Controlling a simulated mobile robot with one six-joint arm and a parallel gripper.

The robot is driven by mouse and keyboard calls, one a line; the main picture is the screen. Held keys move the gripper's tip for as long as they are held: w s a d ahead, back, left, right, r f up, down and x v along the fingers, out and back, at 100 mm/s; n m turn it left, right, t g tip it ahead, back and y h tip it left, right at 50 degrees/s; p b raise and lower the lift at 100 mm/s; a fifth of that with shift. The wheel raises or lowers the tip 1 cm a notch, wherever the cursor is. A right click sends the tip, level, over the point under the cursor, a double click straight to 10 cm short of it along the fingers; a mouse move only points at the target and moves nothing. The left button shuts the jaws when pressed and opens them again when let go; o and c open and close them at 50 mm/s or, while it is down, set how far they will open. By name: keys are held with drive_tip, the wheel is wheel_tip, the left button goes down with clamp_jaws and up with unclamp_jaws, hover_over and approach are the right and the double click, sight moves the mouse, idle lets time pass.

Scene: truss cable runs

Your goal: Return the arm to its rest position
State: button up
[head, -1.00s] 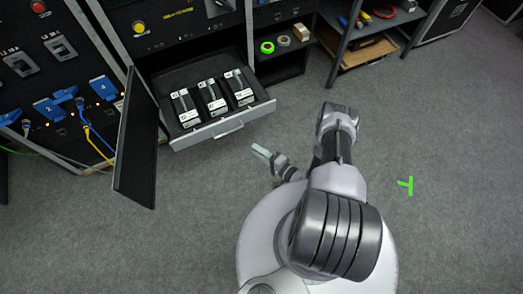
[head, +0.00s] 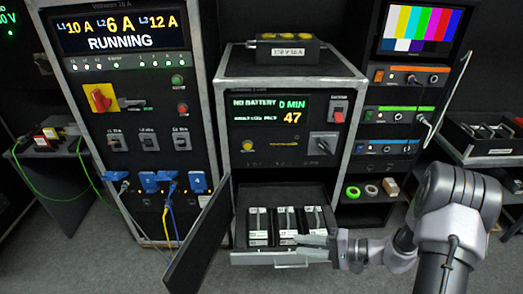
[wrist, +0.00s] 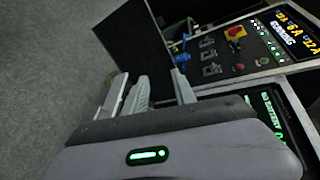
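My arm is folded at the right of the head view, with its grey links partly cut off by the frame edge. My gripper (head: 303,246) points left in front of the open drawer's front (head: 270,259); whether it touches the drawer cannot be told. In the wrist view the two fingers (wrist: 160,85) stand apart with nothing visible between them, so it is open and empty.
The drawer holds three black-and-white packs (head: 286,222) below a display reading "NO BATTERY". An open door panel (head: 198,240) juts out at its left. A power cabinet (head: 120,90) reads "RUNNING". A shelf (head: 480,150) stands at right. Open grey floor lies in front.

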drive_tip(key=s+a+r+n+g+h, duration=0.25)
drive_tip(key=s+r, duration=0.25)
drive_tip(key=r, duration=0.3)
drive_tip(key=s+a+r+n+g+h, duration=0.1)
drive_tip(key=s+a+r+g+h, duration=0.25)
drive_tip(key=r, duration=0.55)
drive_tip(key=s+d+r+m+t+h, duration=0.1)
drive_tip(key=s+r+t+h, duration=0.4)
drive_tip(key=s, duration=0.8)
wheel_tip(320, 180, up, 4)
drive_tip(key=shift+d+f+t, duration=0.25)
drive_tip(key=shift+d+t, duration=0.35)
drive_tip(key=shift+t, duration=0.2)
